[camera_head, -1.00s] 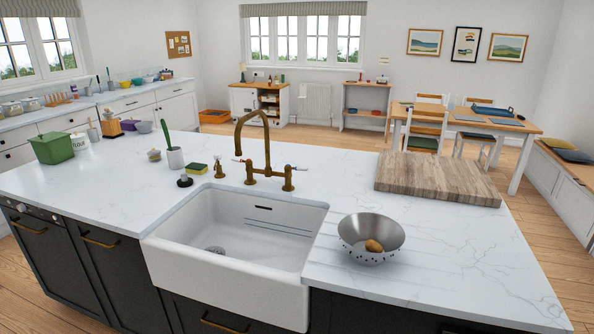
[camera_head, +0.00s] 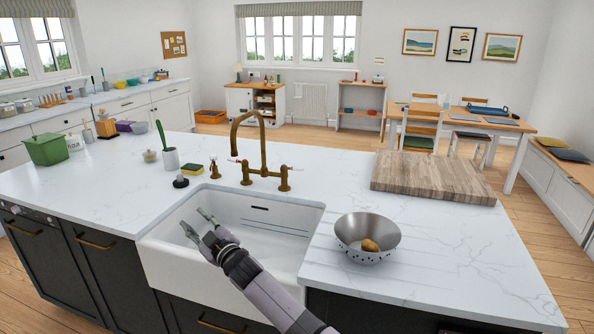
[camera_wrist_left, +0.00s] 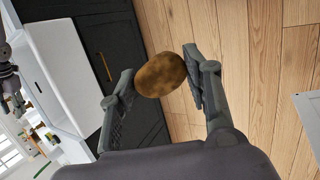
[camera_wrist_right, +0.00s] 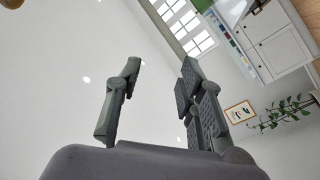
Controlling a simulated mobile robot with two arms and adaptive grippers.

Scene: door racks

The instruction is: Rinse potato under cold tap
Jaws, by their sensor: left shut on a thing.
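My left gripper (camera_wrist_left: 157,85) is shut on a brown potato (camera_wrist_left: 160,74) in the left wrist view, beside the dark cabinet and above the wood floor. The left arm is outside the head view. My right gripper (camera_head: 197,222) is open and empty over the white sink (camera_head: 215,281), in front of the brass tap (camera_head: 262,152). The right gripper's spread fingers also show in the right wrist view (camera_wrist_right: 160,72). The tap has a tall curved spout and two side levers. No water shows from the spout.
A metal colander (camera_head: 367,236) with another potato (camera_head: 370,245) stands right of the sink. A wooden board (camera_head: 432,178) lies behind it. The front right worktop is clear.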

